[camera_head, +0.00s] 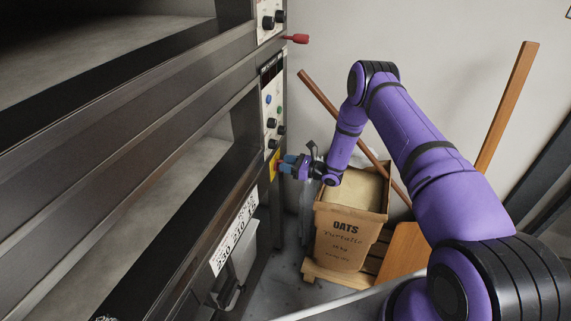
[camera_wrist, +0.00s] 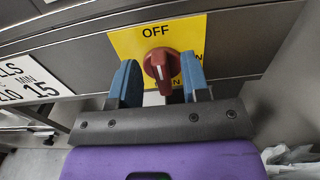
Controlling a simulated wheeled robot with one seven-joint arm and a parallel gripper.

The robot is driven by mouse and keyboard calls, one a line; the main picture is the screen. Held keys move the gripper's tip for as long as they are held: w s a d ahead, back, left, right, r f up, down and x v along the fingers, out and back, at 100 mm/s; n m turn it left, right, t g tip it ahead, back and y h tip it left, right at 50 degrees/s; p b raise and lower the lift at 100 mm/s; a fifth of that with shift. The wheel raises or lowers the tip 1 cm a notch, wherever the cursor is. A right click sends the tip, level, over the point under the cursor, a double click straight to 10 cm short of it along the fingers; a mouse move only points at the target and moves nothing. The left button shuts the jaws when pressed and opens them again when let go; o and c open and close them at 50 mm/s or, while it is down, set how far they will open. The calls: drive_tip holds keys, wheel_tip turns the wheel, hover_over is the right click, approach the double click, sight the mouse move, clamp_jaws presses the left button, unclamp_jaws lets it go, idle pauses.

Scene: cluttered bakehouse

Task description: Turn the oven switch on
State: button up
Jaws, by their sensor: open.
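The oven switch (camera_wrist: 160,66) is a dark red rotary knob on a yellow plate (camera_wrist: 128,43) in the wrist view. "OFF" is printed above the knob, and the lettering below is partly hidden by my gripper. My gripper (camera_wrist: 158,80) is open, with one blue finger on each side of the knob. I cannot tell whether either finger touches it. In the head view, my gripper (camera_head: 283,165) is at the yellow plate (camera_head: 274,162) low on the oven's control column, and the knob is mostly hidden there.
The oven (camera_head: 130,110) with open decks fills the left. A red handle (camera_head: 295,39) juts out above. A box of oats (camera_head: 345,235) stands on a wooden pallet (camera_head: 335,277) below my arm. Wooden poles (camera_head: 508,105) lean at the wall.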

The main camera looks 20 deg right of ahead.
drive_tip(key=shift+w+a, duration=0.2)
drive_tip(key=shift+a, duration=0.1)
clamp_jaws()
